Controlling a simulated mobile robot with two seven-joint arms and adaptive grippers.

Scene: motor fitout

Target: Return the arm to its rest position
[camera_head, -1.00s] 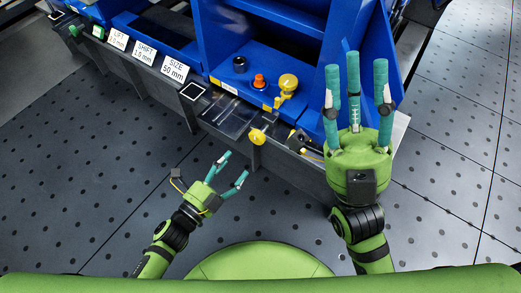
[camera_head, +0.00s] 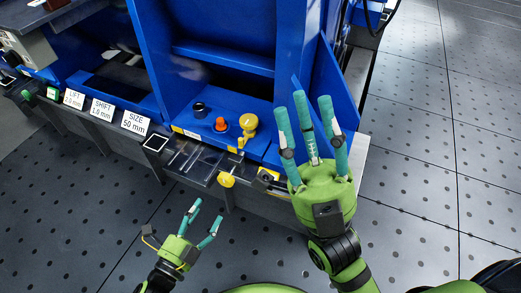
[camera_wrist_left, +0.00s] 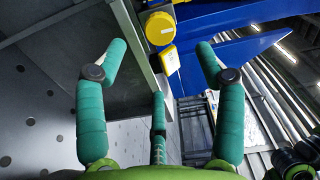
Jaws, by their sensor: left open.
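My left gripper (camera_head: 204,222) is at the bottom of the head view, below the front edge of the blue machine. Its teal fingers are spread and empty. In the left wrist view the fingers (camera_wrist_left: 160,75) stand apart with nothing held between them. My right gripper (camera_head: 312,118) is further right, with its green palm facing up the picture. Its teal fingers are extended and apart, with no object visible between them. They overlap the machine's right-hand blue panel in the picture; contact cannot be told.
The blue machine (camera_head: 205,75) has a dark front ledge with several labels and a yellow knob (camera_head: 226,180) near my left gripper. A yellow knob (camera_wrist_left: 160,28) shows in the left wrist view. A yellow-topped lever (camera_head: 250,122) and orange button (camera_head: 221,125) stand behind. Floor (camera_head: 415,200) is open at right.

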